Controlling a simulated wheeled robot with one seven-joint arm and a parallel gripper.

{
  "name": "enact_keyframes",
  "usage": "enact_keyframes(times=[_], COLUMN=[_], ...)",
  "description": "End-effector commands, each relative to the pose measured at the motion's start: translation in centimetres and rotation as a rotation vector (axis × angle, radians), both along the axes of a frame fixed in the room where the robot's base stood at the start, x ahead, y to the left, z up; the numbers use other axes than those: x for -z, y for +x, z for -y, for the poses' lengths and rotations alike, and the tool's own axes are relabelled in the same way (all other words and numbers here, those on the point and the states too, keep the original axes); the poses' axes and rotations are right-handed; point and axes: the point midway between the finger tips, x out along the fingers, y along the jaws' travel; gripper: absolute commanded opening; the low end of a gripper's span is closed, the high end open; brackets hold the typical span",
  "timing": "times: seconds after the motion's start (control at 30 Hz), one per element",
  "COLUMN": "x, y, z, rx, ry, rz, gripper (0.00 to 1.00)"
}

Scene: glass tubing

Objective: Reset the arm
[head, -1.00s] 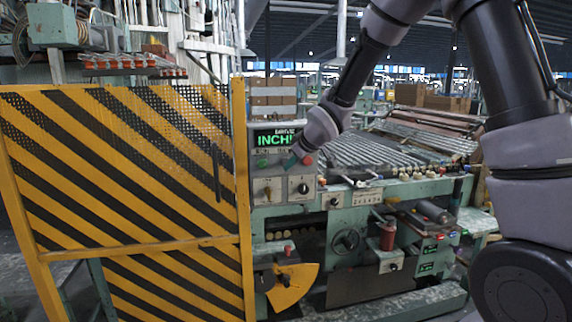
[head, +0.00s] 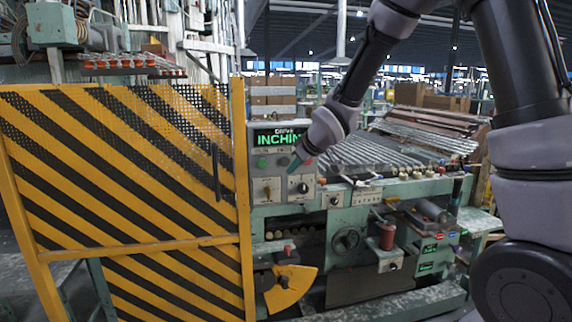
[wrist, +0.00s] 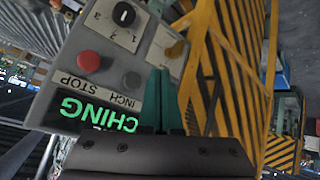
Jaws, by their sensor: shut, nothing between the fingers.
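My gripper (head: 294,162) is shut and empty, its teal fingertips together in front of the control panel (head: 258,196) on the green machine. In the wrist view the fingers (wrist: 162,100) point over the panel, which appears upside down. The panel carries a lit green display (head: 278,138), a green button (head: 262,162), a red button that shows in the wrist view (wrist: 89,61), a black rotary knob (wrist: 124,14) and a yellow switch (head: 267,191). I cannot tell whether the fingertips touch the panel.
A yellow-and-black striped gate (head: 120,170) stands just left of the panel. Right of the panel is a bed of glass tubes (head: 370,152). A yellow plate (head: 292,290) and a handwheel (head: 346,241) sit lower on the machine.

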Motion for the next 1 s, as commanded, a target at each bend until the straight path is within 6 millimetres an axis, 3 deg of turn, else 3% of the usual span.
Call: enact_keyframes(times=[0.07,0.17,0.37,0.5,0.7,0.9,1.0], x=[-0.4,-2.1,-8.2,-11.7,-15.0,-16.3,-16.4], y=[0.0,0.0,-2.5,-6.5,-14.2,-21.4,-23.6], z=[0.4,2.6,11.7,17.8,23.8,26.1,26.3], rx=[0.013,0.076,0.348,0.551,0.798,0.963,1.006], ry=[0.003,0.014,0.084,0.164,0.310,0.457,0.505], rz=[-0.001,-0.013,-0.089,-0.165,-0.279,-0.380,-0.416], gripper=[0.00,0.00,0.00,0.00,0.00,0.00,0.00])
